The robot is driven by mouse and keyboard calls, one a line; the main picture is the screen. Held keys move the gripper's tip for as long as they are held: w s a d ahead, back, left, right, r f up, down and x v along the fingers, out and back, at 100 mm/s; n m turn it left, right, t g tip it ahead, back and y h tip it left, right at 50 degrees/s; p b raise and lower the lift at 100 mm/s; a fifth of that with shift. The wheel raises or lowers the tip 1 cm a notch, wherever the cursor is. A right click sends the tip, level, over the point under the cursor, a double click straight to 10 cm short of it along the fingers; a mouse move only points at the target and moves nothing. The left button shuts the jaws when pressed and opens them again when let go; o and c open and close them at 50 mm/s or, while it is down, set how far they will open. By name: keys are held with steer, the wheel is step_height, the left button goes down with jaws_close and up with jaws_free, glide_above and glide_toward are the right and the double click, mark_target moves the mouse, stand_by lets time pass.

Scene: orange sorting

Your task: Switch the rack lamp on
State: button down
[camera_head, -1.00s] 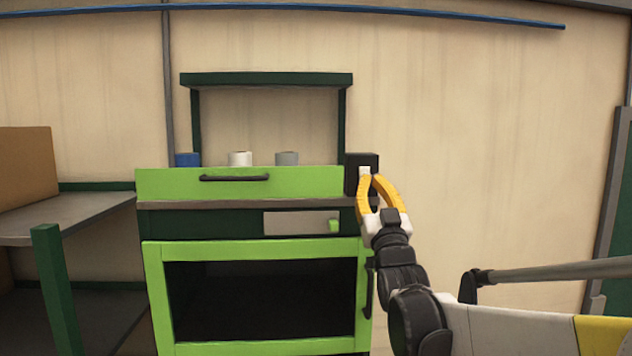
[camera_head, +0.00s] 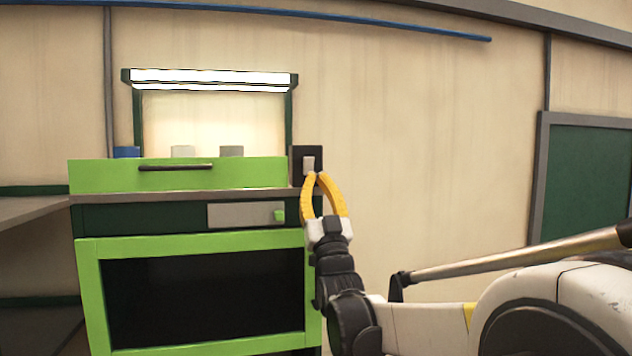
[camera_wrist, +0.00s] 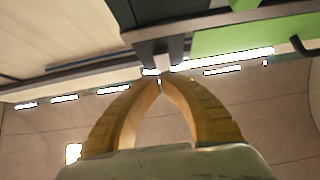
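The rack lamp (camera_head: 210,78) is a long bar at the top of the green rack and glows bright white in the head view. Its switch box (camera_head: 299,156) is dark, with a pale rocker (camera_head: 309,165), at the right end of the rack. My gripper (camera_head: 320,175) has yellow fingers with their tips together, just below and in front of the rocker. In the wrist view the fingertips (camera_wrist: 160,78) also meet, with nothing seen between them. Whether they touch the rocker I cannot tell.
A light-green cabinet (camera_head: 190,247) with a dark window stands below the rack. Blue (camera_head: 126,152), white (camera_head: 183,152) and grey (camera_head: 231,151) items stand behind its top panel. A grey shelf (camera_head: 30,207) is at the left.

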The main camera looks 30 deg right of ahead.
steer(key=b+v, duration=0.3)
steer(key=v, duration=0.7)
steer(key=a+f+n+g+y+b, duration=0.15)
steer(key=a+f+g+b, duration=0.25)
steer(key=f+b, duration=0.9)
steer(key=a+f+g+y+b, duration=0.3)
steer(key=a+f+g+b, duration=0.15)
steer(key=f, duration=1.65)
steer(key=s+a+f+g+y+b, duration=0.1)
steer(key=s+f+b, duration=0.4)
steer(key=f, duration=0.6)
steer(key=s+a+f+n+g+y+b, duration=0.1)
steer(key=s+a+f+g+b, duration=0.3)
steer(key=s+f, duration=0.5)
steer(key=s+a+f+g+y+b, duration=0.1)
steer(key=s+a+f+g+b, duration=0.2)
steer(key=f, duration=1.2)
steer(key=s+g+b, duration=0.2)
steer(key=s+b, duration=0.1)
steer(key=s, duration=0.1)
steer(key=shift+n+g, duration=0.35)
